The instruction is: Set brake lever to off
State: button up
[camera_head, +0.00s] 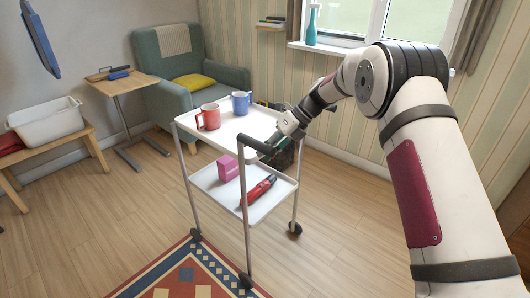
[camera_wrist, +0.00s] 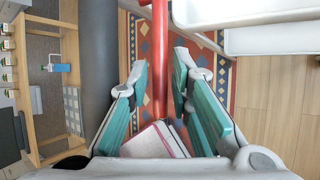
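A white two-shelf trolley (camera_head: 232,131) with grey posts and a dark push handle (camera_head: 257,146) stands on the wood floor. My gripper (camera_head: 276,142) is at the handle end of the trolley, its fingertips partly hidden there. In the wrist view my gripper (camera_wrist: 159,75) is open, its teal finger pads apart. A red bar (camera_wrist: 160,55) runs between the fingers, with a gap on both sides. I cannot tell whether this bar is the brake lever. No brake lever shows clearly in the head view.
A red mug (camera_head: 209,117) and a blue mug (camera_head: 240,103) stand on the top shelf. A pink box (camera_head: 228,168) and a red tool (camera_head: 258,190) lie on the lower shelf. A patterned rug (camera_head: 190,272) lies in front. An armchair (camera_head: 186,72) stands behind. Floor at right is clear.

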jog(key=v, duration=1.1)
